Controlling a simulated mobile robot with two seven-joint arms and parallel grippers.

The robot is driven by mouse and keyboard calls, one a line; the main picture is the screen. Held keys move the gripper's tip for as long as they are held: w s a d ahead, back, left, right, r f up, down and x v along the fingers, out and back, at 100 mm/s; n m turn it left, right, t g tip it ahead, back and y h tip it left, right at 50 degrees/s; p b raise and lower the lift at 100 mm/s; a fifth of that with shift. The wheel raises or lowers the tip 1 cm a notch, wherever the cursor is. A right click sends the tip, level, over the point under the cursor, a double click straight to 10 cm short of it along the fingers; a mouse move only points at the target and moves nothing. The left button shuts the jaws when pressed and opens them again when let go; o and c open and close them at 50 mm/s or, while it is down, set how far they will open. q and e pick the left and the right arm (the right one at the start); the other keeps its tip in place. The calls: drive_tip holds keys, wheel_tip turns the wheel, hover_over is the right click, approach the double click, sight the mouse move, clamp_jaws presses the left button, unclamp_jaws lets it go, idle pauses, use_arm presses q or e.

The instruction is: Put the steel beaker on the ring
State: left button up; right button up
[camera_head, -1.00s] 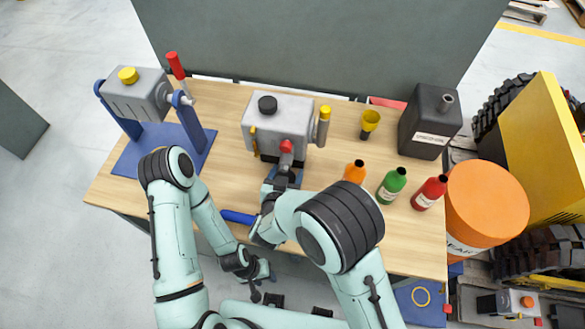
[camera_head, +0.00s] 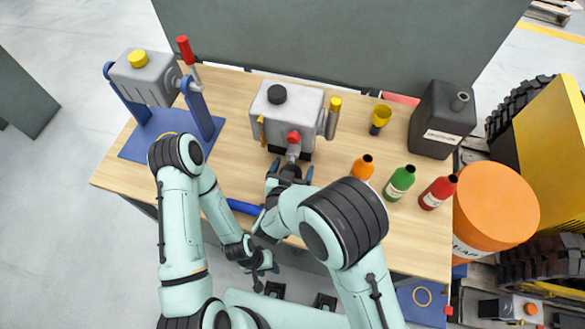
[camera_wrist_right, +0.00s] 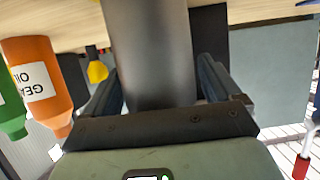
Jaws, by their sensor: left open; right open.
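A grey metallic cylinder, seemingly the steel beaker (camera_wrist_right: 150,60), stands between the fingers of my right gripper (camera_wrist_right: 160,95) in the right wrist view, which is upside down. The fingers are open, one on either side of it. In the head view my right gripper (camera_head: 290,172) is just in front of the grey tank's red knob; the beaker is mostly hidden there. My left gripper (camera_head: 260,268) is open and empty, off the table's front edge. A yellow ring (camera_head: 422,286) is marked on a blue surface at lower right. Another faint ring shows on the left blue base, partly hidden.
The grey tank (camera_head: 270,128) stands behind my right gripper. A blue-framed stand (camera_head: 145,85) is at the left. Orange (camera_head: 362,170), green (camera_head: 400,182) and red (camera_head: 437,192) bottles, a yellow funnel (camera_head: 381,115) and a dark canister (camera_head: 436,125) are at the right. A blue bar (camera_head: 243,207) lies near the front.

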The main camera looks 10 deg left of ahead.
drive_tip(key=b+v, duration=0.1)
drive_tip(key=v, duration=1.1)
drive_tip(key=shift+r, duration=0.15)
